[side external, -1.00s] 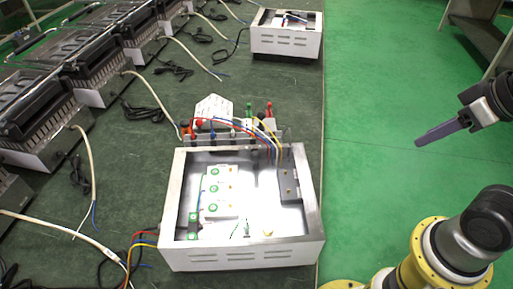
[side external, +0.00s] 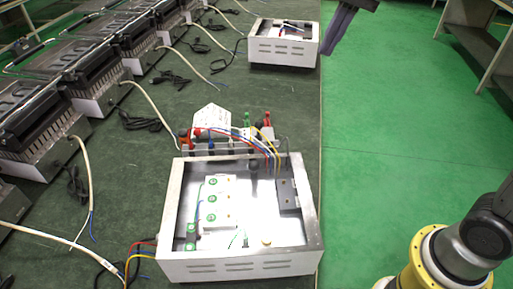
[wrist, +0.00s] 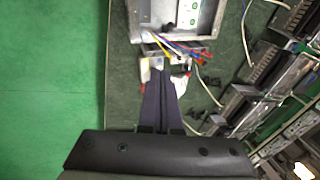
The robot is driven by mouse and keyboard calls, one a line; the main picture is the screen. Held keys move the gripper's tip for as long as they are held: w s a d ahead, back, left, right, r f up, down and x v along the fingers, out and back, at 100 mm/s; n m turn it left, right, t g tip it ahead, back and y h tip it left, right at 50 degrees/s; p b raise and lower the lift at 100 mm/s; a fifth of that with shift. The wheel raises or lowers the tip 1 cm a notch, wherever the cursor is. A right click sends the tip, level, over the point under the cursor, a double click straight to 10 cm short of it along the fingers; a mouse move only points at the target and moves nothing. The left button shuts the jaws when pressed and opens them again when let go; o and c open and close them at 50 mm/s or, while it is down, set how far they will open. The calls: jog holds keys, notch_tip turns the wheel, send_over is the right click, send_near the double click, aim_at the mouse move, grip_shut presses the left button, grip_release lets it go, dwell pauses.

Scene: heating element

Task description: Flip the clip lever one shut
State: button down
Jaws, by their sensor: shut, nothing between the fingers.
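A row of terminal clips with coloured levers stands at the back edge of the metal box (side external: 240,268). A green lever (side external: 247,120) and a red lever (side external: 267,118) stand up at the right end; another red lever (side external: 184,133) is at the left. I cannot tell which is lever one. My gripper (side external: 330,50) is shut and empty, high at the top of the side view, apart from the clips. In the wrist view my gripper (wrist: 162,73) points toward the clip row (wrist: 152,62), its fingers hiding the row's middle.
Red, blue and yellow wires (side external: 262,145) run from the clips into the box. A white card (side external: 211,117) stands behind the row. A second box (side external: 283,45) is farther back. Stoves (side external: 40,125) and loose cables line the left.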

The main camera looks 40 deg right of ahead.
aim_at(254, 169)
jog(key=w+a+f+m+g, duration=0.1)
jog(key=w+a+f+g, duration=0.15)
jog(key=w+f, duration=0.75)
jog(key=w+a+f+g, duration=0.1)
jog(key=w+f, duration=0.3)
jog(key=f, duration=0.6)
jog(key=shift+w+a+f, duration=0.3)
jog(key=shift+w+a, duration=0.1)
jog(key=shift+a, duration=0.15)
jog(key=shift+f+g, duration=0.1)
jog(key=shift+g, duration=0.15)
jog(key=s+a+f, duration=0.2)
jog(key=f, duration=0.3)
jog(key=s+a+f, duration=0.1)
jog(key=a+f, duration=0.1)
jog(key=f, duration=0.4)
jog(key=shift+s+a+f, duration=0.25)
jog(key=shift+s+a, duration=0.15)
jog(key=shift+s, duration=0.1)
